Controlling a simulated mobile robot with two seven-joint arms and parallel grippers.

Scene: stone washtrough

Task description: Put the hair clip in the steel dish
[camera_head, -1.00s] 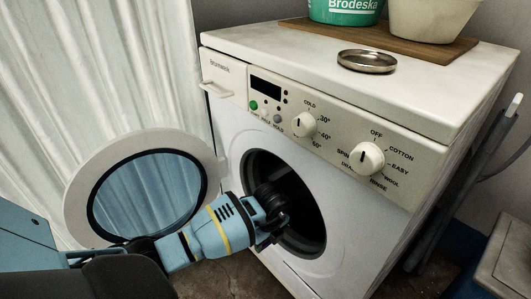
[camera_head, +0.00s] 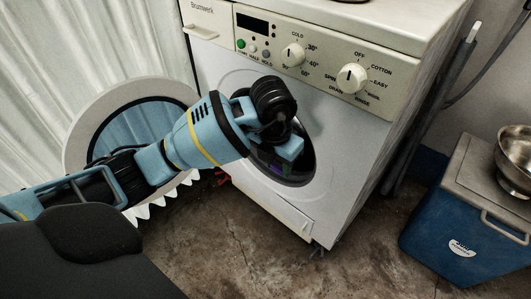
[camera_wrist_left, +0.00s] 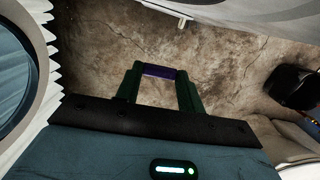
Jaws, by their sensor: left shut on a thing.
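My left gripper (camera_head: 277,168) is in front of the washing machine's round opening, fingers pointing down. In the left wrist view, its two green fingers (camera_wrist_left: 158,74) are shut on a small purple piece (camera_wrist_left: 160,70), which looks like the hair clip. The piece spans the gap between the fingertips, with the floor behind it. In the head view it is small and dark, hard to make out. Only a sliver of the shallow steel dish (camera_head: 350,1) on the machine's top shows at the upper edge. My right gripper is not in view.
The washing machine (camera_head: 225,80) has its round door (camera_head: 80,130) open to the left, by a white curtain (camera_head: 60,60). At the right, a deeper steel bowl (camera_head: 513,165) stands on a blue cool box (camera_head: 440,235). Bare floor (camera_head: 230,250) lies in front.

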